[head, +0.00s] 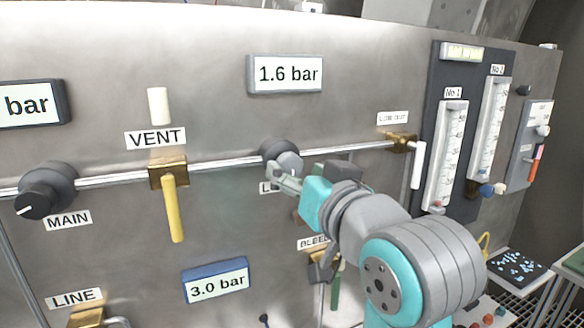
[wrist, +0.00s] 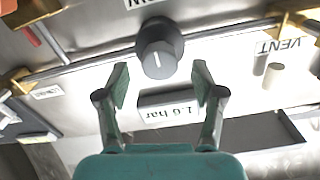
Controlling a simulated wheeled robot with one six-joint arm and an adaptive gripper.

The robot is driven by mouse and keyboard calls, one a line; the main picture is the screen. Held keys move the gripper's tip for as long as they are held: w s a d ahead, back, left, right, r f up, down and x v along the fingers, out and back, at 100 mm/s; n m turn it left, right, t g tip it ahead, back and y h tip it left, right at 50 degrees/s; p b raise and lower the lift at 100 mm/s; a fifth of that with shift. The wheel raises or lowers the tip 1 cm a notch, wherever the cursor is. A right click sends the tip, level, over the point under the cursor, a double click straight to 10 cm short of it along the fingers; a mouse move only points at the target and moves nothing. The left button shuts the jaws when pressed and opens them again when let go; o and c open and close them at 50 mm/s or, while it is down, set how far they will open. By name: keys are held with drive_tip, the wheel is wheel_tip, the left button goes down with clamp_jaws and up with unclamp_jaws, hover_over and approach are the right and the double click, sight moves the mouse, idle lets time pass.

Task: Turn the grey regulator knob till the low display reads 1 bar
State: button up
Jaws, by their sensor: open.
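The grey regulator knob (head: 276,150) sits on the pipe in the middle of the panel, partly behind my gripper in the head view. In the wrist view the knob (wrist: 159,50) shows whole, with a white pointer line, beyond my fingertips. The display above it (head: 286,74) reads 1.6 bar; it appears upside down in the wrist view (wrist: 170,111). The label under the knob is mostly hidden; only an L shows. My gripper (head: 286,178) is open; in the wrist view its fingers (wrist: 161,84) are spread with nothing between them, seemingly short of the knob.
Left of the knob are the VENT valve with a yellow handle (head: 173,208) and the black MAIN knob (head: 45,190). A blue-framed display (head: 216,280) reads 3.0 bar. A white-handled valve (head: 417,165) and flow tubes (head: 446,155) stand to the right.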

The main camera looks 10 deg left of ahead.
sight(290, 166)
drive_tip(key=shift+x, duration=1.5)
drive_tip(key=c, duration=1.1)
drive_tip(key=shift+c, duration=0.2)
drive_tip(key=n, duration=0.4)
drive_tip(key=shift+n, duration=2.9)
